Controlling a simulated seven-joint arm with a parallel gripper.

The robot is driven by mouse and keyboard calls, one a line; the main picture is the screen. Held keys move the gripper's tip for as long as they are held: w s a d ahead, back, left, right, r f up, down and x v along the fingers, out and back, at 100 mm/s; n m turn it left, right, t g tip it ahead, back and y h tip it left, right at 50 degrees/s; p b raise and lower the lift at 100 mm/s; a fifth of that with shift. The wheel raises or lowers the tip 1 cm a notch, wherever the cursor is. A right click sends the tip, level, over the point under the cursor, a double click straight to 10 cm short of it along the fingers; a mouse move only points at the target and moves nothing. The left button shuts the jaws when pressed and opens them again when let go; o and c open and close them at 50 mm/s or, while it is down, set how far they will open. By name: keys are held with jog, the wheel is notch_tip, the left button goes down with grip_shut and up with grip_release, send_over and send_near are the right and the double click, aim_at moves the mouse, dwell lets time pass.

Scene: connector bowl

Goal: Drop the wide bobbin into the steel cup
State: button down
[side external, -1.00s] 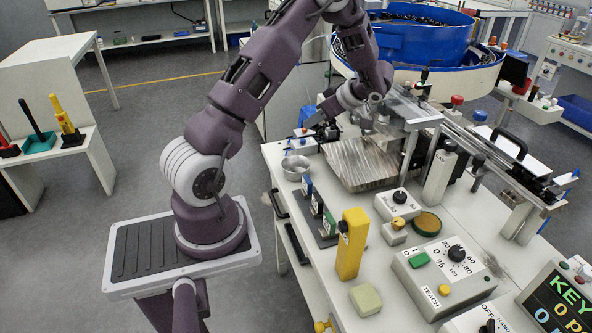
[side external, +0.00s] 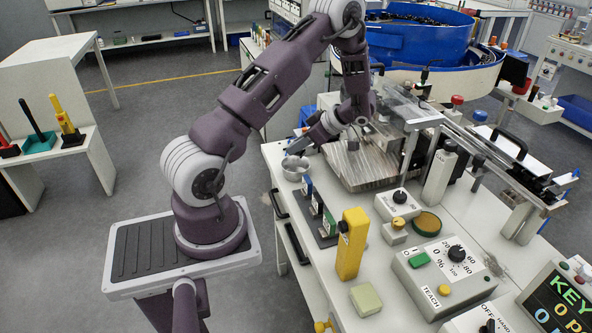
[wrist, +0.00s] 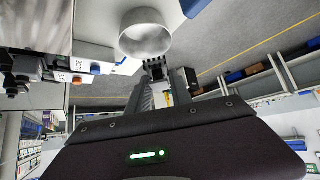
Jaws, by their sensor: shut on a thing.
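The steel cup (side external: 295,170) is a small round grey bowl at the left edge of the white bench. In the wrist view its open mouth (wrist: 146,38) shows just beyond my fingertips. My gripper (side external: 294,151) is just above the cup in the side view, angled down to the left. In the wrist view my gripper (wrist: 166,78) is shut on a small dark piece (wrist: 155,68), apparently the wide bobbin. Its shape is mostly hidden by the fingers, and it is too small to make out in the side view.
A ribbed metal plate (side external: 365,165) lies right of the cup. Small labelled blocks (side external: 318,205) stand in front of it, and a yellow post (side external: 352,243) stands farther forward. A blue bowl feeder (side external: 420,40) is behind. Open floor lies left of the bench.

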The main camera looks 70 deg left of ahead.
jog(key=c, duration=1.1)
grip_release()
jog(key=v, duration=0.7)
